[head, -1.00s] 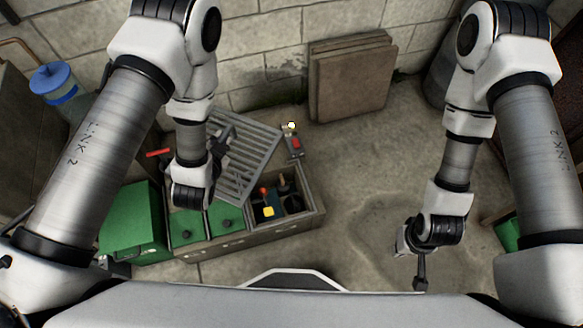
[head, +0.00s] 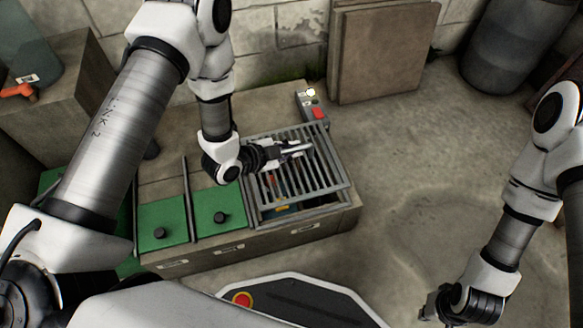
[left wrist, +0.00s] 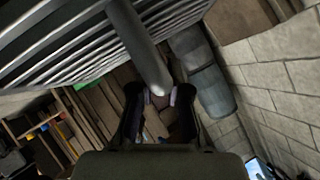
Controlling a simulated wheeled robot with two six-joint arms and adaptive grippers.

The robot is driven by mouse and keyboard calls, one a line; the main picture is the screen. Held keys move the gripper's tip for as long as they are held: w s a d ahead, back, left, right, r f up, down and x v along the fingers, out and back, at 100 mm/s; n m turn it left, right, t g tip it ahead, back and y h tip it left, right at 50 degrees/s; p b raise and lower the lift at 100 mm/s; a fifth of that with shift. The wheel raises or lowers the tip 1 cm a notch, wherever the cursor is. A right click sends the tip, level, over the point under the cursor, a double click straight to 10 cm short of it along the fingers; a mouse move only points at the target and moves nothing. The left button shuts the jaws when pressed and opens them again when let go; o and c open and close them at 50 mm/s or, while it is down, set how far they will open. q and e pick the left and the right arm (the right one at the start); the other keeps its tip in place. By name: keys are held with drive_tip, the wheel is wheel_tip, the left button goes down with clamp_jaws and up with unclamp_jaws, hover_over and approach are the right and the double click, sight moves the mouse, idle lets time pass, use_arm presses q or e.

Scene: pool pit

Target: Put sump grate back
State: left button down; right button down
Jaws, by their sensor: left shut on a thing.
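The sump grate (head: 328,188) is a grey metal frame with parallel bars. In the head view it lies nearly flat over the open compartment at the right end of the long pit box (head: 345,220). I cannot tell whether it touches the rim all round. My left gripper (head: 300,149) is shut on the grate near its back side. In the left wrist view the left gripper's fingers (left wrist: 158,97) close around a round grey bar (left wrist: 138,45) of the grate. My right gripper (head: 436,308) hangs low at the right; its fingers are not clear.
Two green covers (head: 218,207) with black knobs lie left of the grate. A control box with a red button (head: 319,113) stands behind it. Brown boards (head: 383,55) lean on the wall. Parts show through the bars. The floor at right is clear.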

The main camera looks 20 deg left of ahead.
sight(288, 166)
use_arm(q)
drive_tip(key=shift+f+b, duration=3.2)
drive_tip(key=shift+f, duration=0.35)
drive_tip(key=c, duration=1.1)
unclamp_jaws()
drive_tip(key=shift+o, duration=0.2)
drive_tip(key=shift+s, duration=0.1)
drive_tip(key=v, duration=1.2)
